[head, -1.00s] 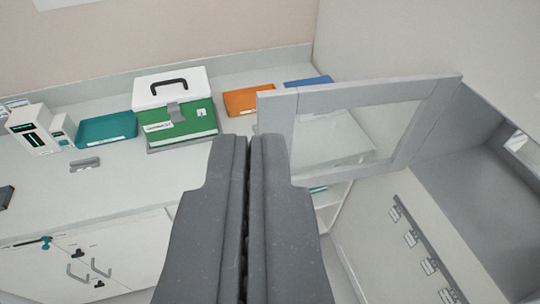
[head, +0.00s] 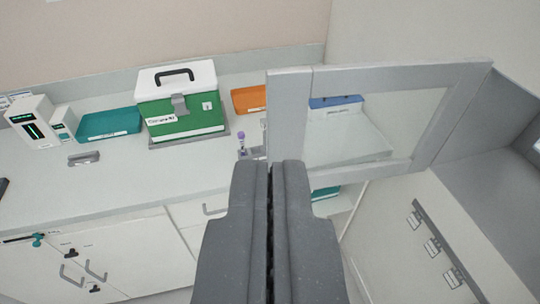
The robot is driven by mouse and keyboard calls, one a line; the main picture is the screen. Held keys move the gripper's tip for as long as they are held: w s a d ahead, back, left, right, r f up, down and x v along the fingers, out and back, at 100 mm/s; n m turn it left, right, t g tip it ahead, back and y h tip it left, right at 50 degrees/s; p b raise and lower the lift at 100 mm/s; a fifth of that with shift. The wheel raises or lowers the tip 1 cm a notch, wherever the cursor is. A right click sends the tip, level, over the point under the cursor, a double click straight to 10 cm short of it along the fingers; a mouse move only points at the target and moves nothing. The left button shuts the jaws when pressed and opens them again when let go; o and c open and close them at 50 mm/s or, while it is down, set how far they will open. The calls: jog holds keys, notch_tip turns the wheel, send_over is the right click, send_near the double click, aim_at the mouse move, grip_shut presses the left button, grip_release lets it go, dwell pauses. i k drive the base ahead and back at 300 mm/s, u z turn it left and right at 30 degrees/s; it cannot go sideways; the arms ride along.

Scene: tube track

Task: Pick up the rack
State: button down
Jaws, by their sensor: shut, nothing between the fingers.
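My gripper (head: 271,165) is shut and empty, pointing forward at the lower middle of the head view. A tube with a purple cap (head: 241,137) stands upright on the counter just beyond and left of the fingertips. A pale piece at its foot may be part of the rack; the open door's frame and my fingers hide the rest, so I cannot tell its shape. My fingertips overlap the lower corner of the door frame (head: 290,110) in the picture; I cannot tell whether they touch.
The open door has a clear pane and stands right of my gripper. A green and white box (head: 180,112), a teal tray (head: 108,124), an orange tray (head: 248,98) and a white device (head: 35,122) stand along the counter (head: 130,185). A small grey object (head: 83,158) lies at left.

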aim_at(265, 140)
jog(key=u, duration=0.2)
jog(key=i, duration=1.35)
jog(key=u, duration=0.75)
